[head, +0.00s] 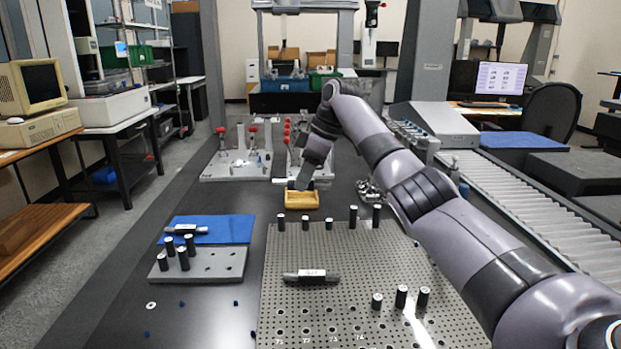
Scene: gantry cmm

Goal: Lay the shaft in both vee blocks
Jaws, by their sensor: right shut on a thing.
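My right arm reaches in from the right to the far middle of the bench. Its gripper (301,184) is shut just above and behind a small yellow tray (302,200). A pale horizontal bar (279,181), which looks like the shaft, shows at the fingertips; the fingers hide part of it. I cannot clearly make out the two vee blocks; the far fixtures and my arm crowd that area. My left gripper is not in view.
Fixtures with red-knobbed clamps (238,160) stand behind the yellow tray. Several black upright pins stand on the perforated plate and on a grey block (215,265). A roller conveyor (545,205) runs along the right.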

